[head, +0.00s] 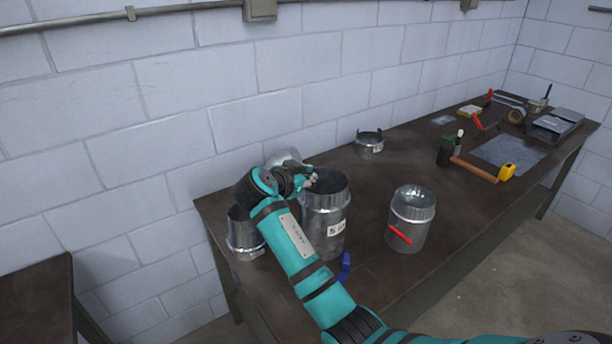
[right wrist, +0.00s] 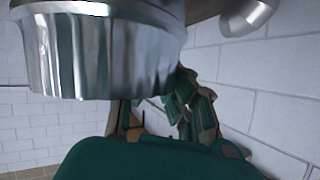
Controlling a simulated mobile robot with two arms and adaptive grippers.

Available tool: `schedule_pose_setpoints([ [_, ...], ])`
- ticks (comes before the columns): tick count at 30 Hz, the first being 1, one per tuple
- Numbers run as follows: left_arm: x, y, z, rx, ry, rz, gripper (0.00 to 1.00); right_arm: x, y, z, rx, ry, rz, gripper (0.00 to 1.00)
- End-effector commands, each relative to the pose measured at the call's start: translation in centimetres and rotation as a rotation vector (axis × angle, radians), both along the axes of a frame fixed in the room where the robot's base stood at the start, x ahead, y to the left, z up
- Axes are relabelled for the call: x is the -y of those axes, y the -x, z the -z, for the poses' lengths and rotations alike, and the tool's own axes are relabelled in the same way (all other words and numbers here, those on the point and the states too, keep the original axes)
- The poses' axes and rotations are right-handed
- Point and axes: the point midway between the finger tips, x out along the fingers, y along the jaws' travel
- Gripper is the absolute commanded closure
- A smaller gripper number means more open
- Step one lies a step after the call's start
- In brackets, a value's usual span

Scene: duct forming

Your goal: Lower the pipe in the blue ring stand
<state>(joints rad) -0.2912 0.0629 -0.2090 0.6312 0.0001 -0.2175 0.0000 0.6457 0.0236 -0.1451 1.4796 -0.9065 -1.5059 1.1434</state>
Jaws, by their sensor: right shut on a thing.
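The shiny metal pipe (head: 328,222), with a white size label, stands roughly upright near the left end of the table. The blue ring stand shows only as a blue handle (head: 345,267) beside the pipe's lower right side; its ring is not clear, and I cannot tell how deep the pipe sits in it. My right gripper (head: 309,181) is shut on the pipe at its upper left rim. In the right wrist view the gripper fingers (right wrist: 188,108) are partly hidden, with a metal ribbed end (right wrist: 100,55) close in front. My left gripper is not in view.
A second pipe (head: 411,212) with a red handle (head: 399,234) stands to the right. Another duct piece (head: 244,236) is at the left edge, partly behind my arm. A short collar (head: 370,143) is near the wall. A hammer (head: 472,168) and other tools lie farther right.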

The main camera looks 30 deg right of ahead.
Motion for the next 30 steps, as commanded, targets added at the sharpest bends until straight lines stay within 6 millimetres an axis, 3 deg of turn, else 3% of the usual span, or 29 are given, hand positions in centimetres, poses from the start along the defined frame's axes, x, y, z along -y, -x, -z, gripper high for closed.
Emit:
schedule_pose_setpoints([
  [12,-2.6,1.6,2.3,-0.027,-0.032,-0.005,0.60,-0.1,0.0,3.5,0.001,0.001,-0.002,1.00],
  [30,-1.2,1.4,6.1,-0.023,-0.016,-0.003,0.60,-0.1,0.0,8.1,0.001,0.001,-0.002,1.00],
])
